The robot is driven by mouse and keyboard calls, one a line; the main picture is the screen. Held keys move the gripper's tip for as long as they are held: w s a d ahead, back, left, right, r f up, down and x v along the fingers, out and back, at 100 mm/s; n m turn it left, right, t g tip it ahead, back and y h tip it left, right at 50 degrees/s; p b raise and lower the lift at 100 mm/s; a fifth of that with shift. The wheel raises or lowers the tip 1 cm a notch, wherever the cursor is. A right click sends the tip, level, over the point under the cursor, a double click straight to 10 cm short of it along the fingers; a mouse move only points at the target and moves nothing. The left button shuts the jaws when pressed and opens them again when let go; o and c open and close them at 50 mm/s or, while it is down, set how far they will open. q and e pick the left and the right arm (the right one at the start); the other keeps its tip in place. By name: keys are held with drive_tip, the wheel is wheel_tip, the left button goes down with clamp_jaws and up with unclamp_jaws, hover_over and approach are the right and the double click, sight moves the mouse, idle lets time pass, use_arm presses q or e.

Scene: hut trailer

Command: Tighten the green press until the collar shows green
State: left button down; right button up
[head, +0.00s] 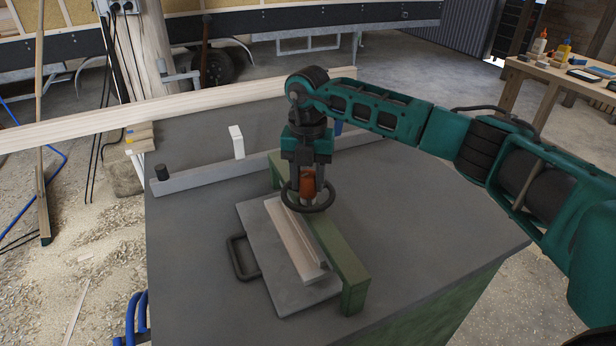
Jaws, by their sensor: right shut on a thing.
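The green press (350,266) is a green beam frame standing across a grey plate (257,235) on the bench. A pale wooden block (290,236) lies on the plate beside the green beam, with a dark strip along its edge. A dark ring handwheel (309,206) sits at the top of the press. My right gripper (307,181) points straight down at the wheel's middle and is shut on the handwheel's hub. An orange-red piece (308,186) shows between its fingers; I cannot tell whether it is the collar. No green collar shows. My left gripper is out of view.
The grey bench top (420,215) is clear to the right of the press. A dark handle loop (242,258) sticks out at the plate's left. A table with bottles (540,45) is far right.

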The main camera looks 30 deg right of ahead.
sight(308, 175)
drive_tip(key=shift+f, duration=0.1)
idle(0.4)
drive_tip(key=o, duration=1)
drive_tip(key=shift+s, duration=0.1)
drive_tip(key=shift+r, duration=0.2)
wheel_tip(308, 175, up, 13)
drive_tip(key=shift+f+b, duration=0.15)
drive_tip(key=shift+b, duration=0.2)
